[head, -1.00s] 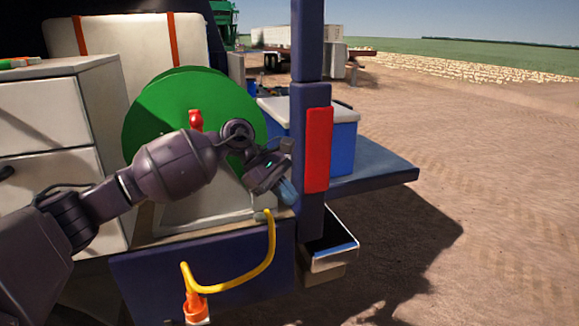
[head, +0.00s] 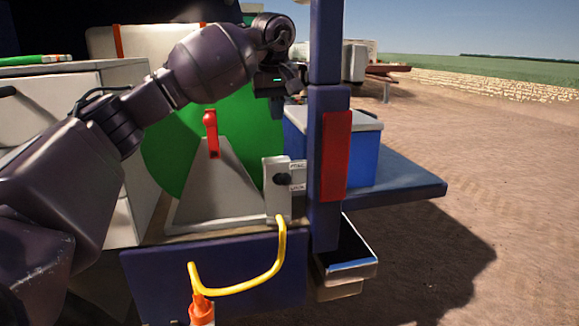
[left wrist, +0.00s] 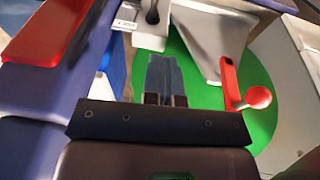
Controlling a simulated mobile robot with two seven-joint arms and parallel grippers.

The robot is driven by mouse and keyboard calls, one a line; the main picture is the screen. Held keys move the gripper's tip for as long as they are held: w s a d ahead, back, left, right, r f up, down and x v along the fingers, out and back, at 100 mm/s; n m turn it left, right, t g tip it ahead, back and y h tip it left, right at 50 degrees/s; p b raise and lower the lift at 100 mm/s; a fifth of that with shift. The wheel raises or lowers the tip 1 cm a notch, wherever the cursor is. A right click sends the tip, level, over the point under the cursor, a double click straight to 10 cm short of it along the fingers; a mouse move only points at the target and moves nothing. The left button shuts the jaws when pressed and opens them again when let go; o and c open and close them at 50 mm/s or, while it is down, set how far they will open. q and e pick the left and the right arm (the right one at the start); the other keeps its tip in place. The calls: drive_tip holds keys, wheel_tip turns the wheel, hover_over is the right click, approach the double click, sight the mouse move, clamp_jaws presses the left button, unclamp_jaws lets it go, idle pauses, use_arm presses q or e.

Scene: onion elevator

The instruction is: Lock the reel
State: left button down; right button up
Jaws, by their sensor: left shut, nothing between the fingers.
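The reel is a large green disc (head: 172,155) behind a grey triangular stand (head: 222,185). A red lever (head: 211,132) stands roughly upright at the top of the stand. In the left wrist view the lever (left wrist: 229,83) ends in a round red knob, right of my fingers. My left gripper (head: 277,108) is shut and empty, pointing down in front of the reel's upper right edge. It is above and right of the lever, apart from it. Its closed fingers (left wrist: 163,78) show against the green disc (left wrist: 200,97). My right gripper is not in view.
A small grey box (head: 277,195) with a black knob and labels stands right of the stand. A yellow hose (head: 270,275) hangs from it. A dark blue post (head: 327,225) with a red panel (head: 336,155) and a blue cooler (head: 360,155) are at right. White drawers (head: 50,115) stand left.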

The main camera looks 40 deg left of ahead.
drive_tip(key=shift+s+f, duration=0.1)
use_arm(q)
drive_tip(key=b, duration=0.2)
approach(283, 175)
drive_tip(key=f, duration=0.2)
drive_tip(key=w+a+f, duration=0.1)
drive_tip(key=f, duration=0.1)
drive_tip(key=w+a+f, duration=0.1)
drive_tip(key=f, duration=0.1)
drive_tip(key=shift+d+f, duration=0.25)
drive_tip(key=shift+f, duration=0.3)
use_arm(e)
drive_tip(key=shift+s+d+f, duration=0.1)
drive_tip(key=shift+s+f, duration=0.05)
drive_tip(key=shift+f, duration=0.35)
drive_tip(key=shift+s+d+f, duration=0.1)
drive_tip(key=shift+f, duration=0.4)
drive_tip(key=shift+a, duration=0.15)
use_arm(q)
drive_tip(key=shift+s+d+f+t+y, duration=0.4)
drive_tip(key=shift+f+t+y, duration=0.1)
drive_tip(key=shift+f+y, duration=0.1)
wheel_tip(283, 175, down, 9)
drive_tip(key=s+d+t+y, duration=0.1)
drive_tip(key=shift+d+r, duration=0.15)
drive_tip(key=shift+d, duration=0.15)
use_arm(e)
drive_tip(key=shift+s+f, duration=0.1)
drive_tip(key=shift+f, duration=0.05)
